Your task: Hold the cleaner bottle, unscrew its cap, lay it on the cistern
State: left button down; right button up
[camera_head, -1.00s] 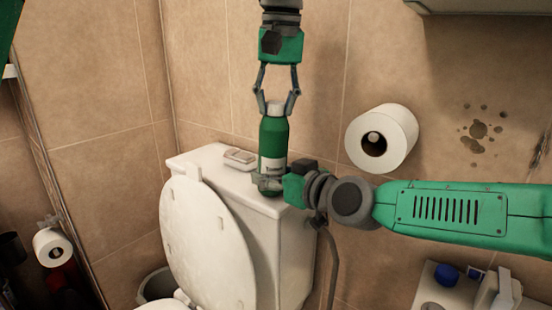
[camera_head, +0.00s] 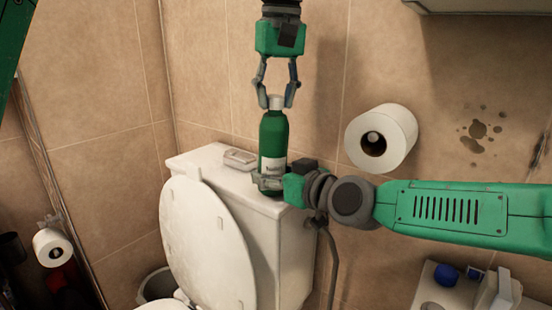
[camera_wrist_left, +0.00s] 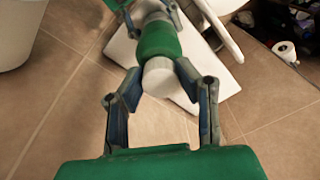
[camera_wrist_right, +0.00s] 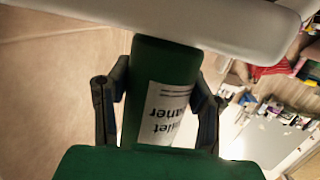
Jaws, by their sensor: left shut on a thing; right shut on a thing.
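The green cleaner bottle (camera_head: 272,135) stands upright over the cistern lid (camera_head: 215,165), with a white label on its side. My right gripper (camera_head: 268,182) is shut around the lower part of the bottle; its label shows upside down between the fingers (camera_wrist_right: 160,105) in the right wrist view. My left gripper (camera_head: 276,101) points down from above and is shut on the white cap (camera_head: 276,102) at the bottle's top. In the left wrist view the cap (camera_wrist_left: 160,76) lies between the fingers, in line with the bottle. I cannot tell whether the cap is loose.
A white flush plate (camera_head: 240,158) sits on the cistern lid, left of the bottle. The raised toilet seat lid (camera_head: 205,245) stands in front. A toilet roll (camera_head: 382,138) hangs on the wall at right. The lid has free room on its left part.

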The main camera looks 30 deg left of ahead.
aim_at(274, 96)
pick_arm(q)
jog(key=shift+r, duration=2.4)
pick_arm(e)
jog(key=o, duration=2)
pick_arm(q)
jog(key=shift+r+p, duration=0.7)
pick_arm(e)
jog(key=shift+v, duration=1.65)
pick_arm(q)
jog(key=shift+r+p, duration=0.6)
jog(key=shift+r, duration=0.05)
pick_arm(e)
jog(key=shift+v, duration=2.1)
